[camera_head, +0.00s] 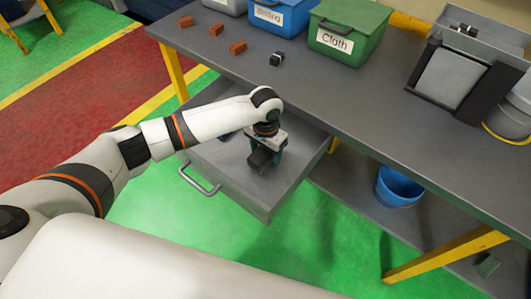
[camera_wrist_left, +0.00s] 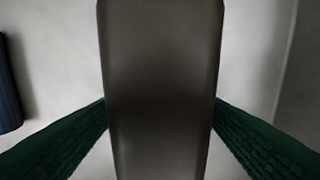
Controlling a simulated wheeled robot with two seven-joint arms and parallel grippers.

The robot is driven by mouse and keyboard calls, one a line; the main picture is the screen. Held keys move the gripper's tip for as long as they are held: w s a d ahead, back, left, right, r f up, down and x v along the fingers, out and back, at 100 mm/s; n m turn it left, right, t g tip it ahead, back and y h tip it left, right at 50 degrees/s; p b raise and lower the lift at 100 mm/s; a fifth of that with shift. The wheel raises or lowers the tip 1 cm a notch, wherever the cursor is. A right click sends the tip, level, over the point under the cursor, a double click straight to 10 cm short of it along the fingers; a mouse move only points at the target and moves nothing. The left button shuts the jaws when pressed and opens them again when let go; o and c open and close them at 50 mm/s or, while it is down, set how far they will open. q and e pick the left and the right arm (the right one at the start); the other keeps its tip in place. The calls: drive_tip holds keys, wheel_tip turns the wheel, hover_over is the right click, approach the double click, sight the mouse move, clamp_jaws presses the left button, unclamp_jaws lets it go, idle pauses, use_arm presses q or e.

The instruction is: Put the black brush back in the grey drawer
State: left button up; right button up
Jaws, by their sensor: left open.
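The grey drawer (camera_head: 215,160) is pulled out from under the workbench, its handle toward the front left. My left gripper (camera_head: 266,150) is inside it, pointing down. A dark block-like thing, which looks to be the black brush (camera_head: 262,161), is low in the drawer at the gripper. In the left wrist view the brush (camera_wrist_left: 160,90) fills the middle, between the open green fingers (camera_wrist_left: 160,125). The fingertips are close beside it; I cannot tell if they touch. Its underside is hidden. My right gripper is not in view.
A dark blue thing (camera_wrist_left: 9,85) lies in the drawer beside the brush. On the workbench (camera_head: 330,100) are several red-brown blocks (camera_head: 237,47), a small black-and-white object (camera_head: 277,58), a blue bin (camera_head: 282,15) and a green Cloth bin (camera_head: 348,30). A blue bucket (camera_head: 398,187) stands below.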

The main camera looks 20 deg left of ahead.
use_arm(q)
wheel_tip(320, 180, up, 11)
drive_tip(key=shift+r, duration=0.1)
idle(0.4)
